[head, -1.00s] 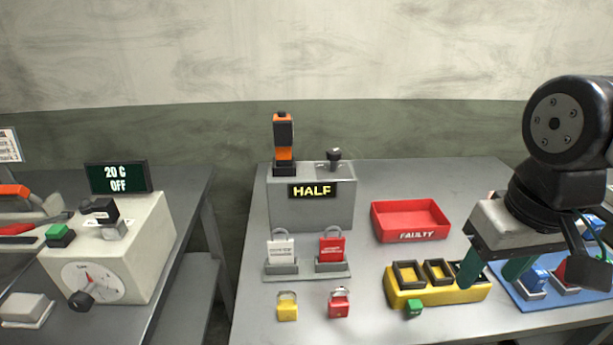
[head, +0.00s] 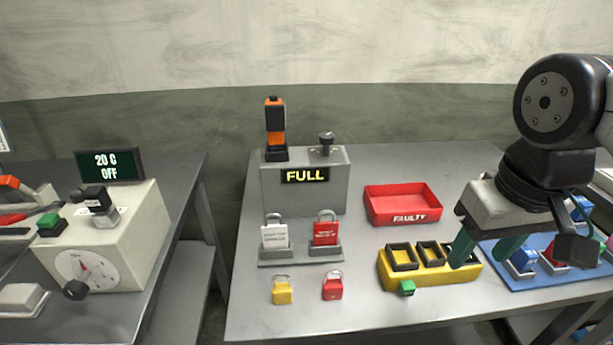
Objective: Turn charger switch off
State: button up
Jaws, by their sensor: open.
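A yellow block (head: 436,280) with several black-framed slots, which looks like the charger, sits on the right bench. A small green switch (head: 407,288) is on its front edge; its on or off position is too small to tell. My gripper (head: 485,254) is open, with its green fingers pointing down over the right end of the yellow block. One finger overlaps that end in the picture; I cannot tell whether it touches. The switch is left of the fingers, clear of them. I see nothing between the fingers.
A grey box (head: 304,197) reads FULL, with an orange and black battery-like piece (head: 275,125) and a black knob (head: 326,140) on top. A red FAULTY tray (head: 402,217), padlocks (head: 282,290) and a blue board (head: 505,275) stand around. Another bench holds a white timer box (head: 120,240).

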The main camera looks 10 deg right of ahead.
aim_at(326, 139)
jog(key=z, duration=0.55)
jog(key=k, duration=1.3)
jog(key=u, duration=0.15)
jog(key=i, duration=0.6)
jog(key=u, duration=0.95)
jog(key=i, duration=0.85)
jog(key=z, duration=0.1)
